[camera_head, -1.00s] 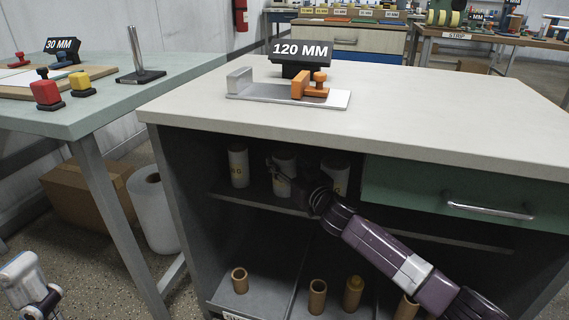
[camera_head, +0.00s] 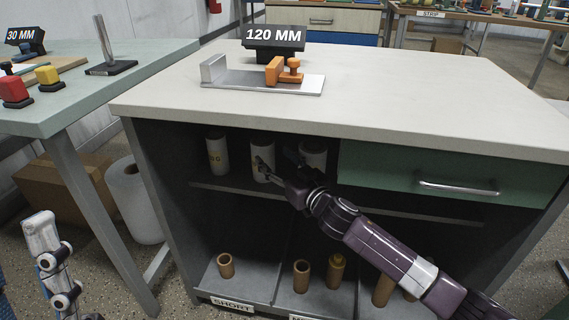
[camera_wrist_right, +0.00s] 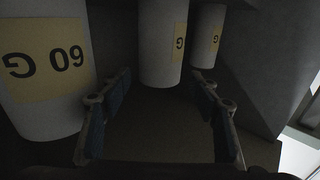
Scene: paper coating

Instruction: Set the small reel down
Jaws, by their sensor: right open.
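Three white reels with yellowish labels stand upright on the upper shelf of the cabinet: a left one (camera_head: 217,153), a middle one (camera_head: 262,152) and a right one (camera_head: 313,152). Which is the small reel I cannot tell. My right gripper (camera_head: 277,160) is open in front of the middle and right reels. In the right wrist view its two spread fingers (camera_wrist_right: 157,100) have an empty gap between them. One reel (camera_wrist_right: 160,45) stands beyond the gap, and a large one labelled 60 G (camera_wrist_right: 45,70) is at the left, its print inverted.
The cabinet top (camera_head: 420,105) carries a metal fixture with an orange stop (camera_head: 273,70) and a 120 MM sign (camera_head: 274,38). A green drawer (camera_head: 450,180) lies right of the shelf opening. Brown cores (camera_head: 302,275) stand in the lower bins. A green table (camera_head: 150,68) is at the left.

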